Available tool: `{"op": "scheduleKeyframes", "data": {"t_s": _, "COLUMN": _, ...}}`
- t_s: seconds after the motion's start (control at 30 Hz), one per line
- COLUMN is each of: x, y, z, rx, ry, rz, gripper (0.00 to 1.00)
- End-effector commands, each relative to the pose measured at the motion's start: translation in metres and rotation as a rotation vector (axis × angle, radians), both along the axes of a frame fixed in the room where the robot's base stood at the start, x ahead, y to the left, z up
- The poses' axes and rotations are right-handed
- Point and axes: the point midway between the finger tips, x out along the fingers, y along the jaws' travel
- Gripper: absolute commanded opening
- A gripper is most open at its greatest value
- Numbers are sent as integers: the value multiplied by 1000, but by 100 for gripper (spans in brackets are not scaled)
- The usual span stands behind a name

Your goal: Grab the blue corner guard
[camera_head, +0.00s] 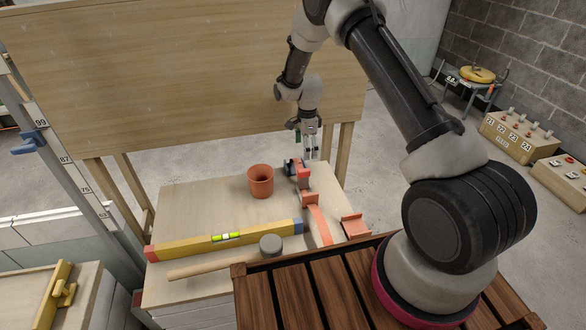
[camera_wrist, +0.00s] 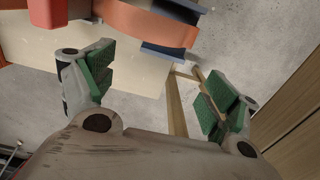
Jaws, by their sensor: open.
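A dark blue piece, which looks like the blue corner guard (camera_head: 289,168), is at the far end of the wooden worktop, against an orange piece (camera_head: 302,172). In the wrist view, blue surfaces (camera_wrist: 163,52) show at the top, below and behind a curved orange band (camera_wrist: 150,24). The guard's full shape is partly hidden by the orange piece. My gripper (camera_head: 309,150) is above the worktop's far edge, close to the guard. In the wrist view its green-padded fingers (camera_wrist: 158,88) are spread, with nothing between them.
An orange-brown pot (camera_head: 261,181) stands left of the guard. Orange pieces (camera_head: 318,224) lie nearer on the worktop (camera_head: 205,205). A yellow level (camera_head: 215,240) and a mallet (camera_head: 270,246) lie in front. A wooden panel (camera_head: 190,70) rises behind.

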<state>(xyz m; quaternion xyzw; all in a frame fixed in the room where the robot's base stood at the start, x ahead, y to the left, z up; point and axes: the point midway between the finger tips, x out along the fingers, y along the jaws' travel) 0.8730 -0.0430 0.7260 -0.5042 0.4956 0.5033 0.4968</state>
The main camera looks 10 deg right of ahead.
Motion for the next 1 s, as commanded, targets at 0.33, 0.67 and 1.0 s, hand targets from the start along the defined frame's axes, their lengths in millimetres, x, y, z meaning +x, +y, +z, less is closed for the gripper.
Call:
{"op": "scheduleKeyframes", "data": {"t_s": 0.33, "x": 1, "y": 2, "z": -41, "rx": -1, "ry": 3, "rz": -17, "gripper": 88}}
{"op": "scheduleKeyframes", "data": {"t_s": 0.67, "x": 4, "y": 4, "z": -77, "rx": 0, "ry": 1, "rz": -16, "gripper": 88}}
{"op": "scheduleKeyframes", "data": {"t_s": 1.0, "x": 4, "y": 4, "z": -77, "rx": 0, "ry": 1, "rz": -15, "gripper": 60}}
